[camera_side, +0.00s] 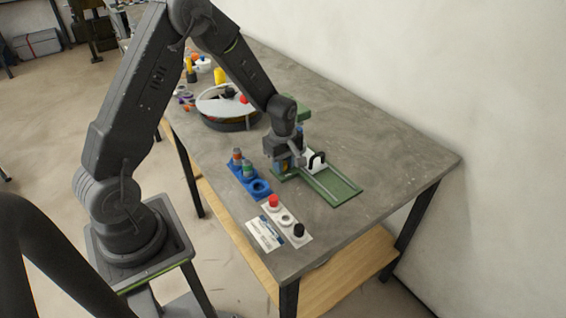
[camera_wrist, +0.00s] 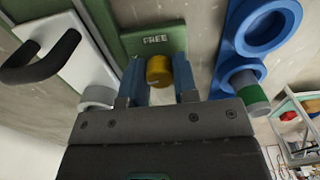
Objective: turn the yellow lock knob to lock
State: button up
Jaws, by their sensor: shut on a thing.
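The yellow lock knob (camera_wrist: 159,71) shows in the wrist view, on the green jig (camera_wrist: 115,14) just below the raised word FREE. My gripper (camera_wrist: 160,82) is shut on the knob, with one blue finger on each side of it. In the side view my gripper (camera_side: 284,165) is down at the near left end of the green jig (camera_side: 345,190), and the knob is mostly hidden there. A white plate (camera_side: 308,167) with a black handle (camera_side: 318,160) lies across the jig beside my gripper.
A blue holder (camera_side: 236,178) with bottles stands close to the left of the jig. In front is a white strip with a red knob (camera_side: 273,201) and a black knob (camera_side: 298,231). A round tray (camera_side: 215,122) stands behind. The table's right side is clear.

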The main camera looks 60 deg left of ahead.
jog(key=o, duration=0.9)
notch_tip(320, 180, up, 14)
jog(key=shift+f, duration=0.1)
dwell(0.3)
jog(key=s+d+r+m+t, duration=0.2)
jog(key=s+d+r+m, duration=0.2)
jog(key=s+m, duration=0.2)
jog(key=s+d+r+m+t, duration=0.1)
jog(key=s+d+r+m, duration=0.2)
jog(key=s+m, duration=0.3)
jog(key=s+d+r+m+t, duration=0.2)
jog(key=s+d+r+m, duration=0.2)
jog(key=s, duration=0.4)
jog(key=shift+s+d+r+m+t, duration=0.1)
jog(key=shift+d+r+m+t, duration=0.2)
jog(key=shift+r+m, duration=0.6)
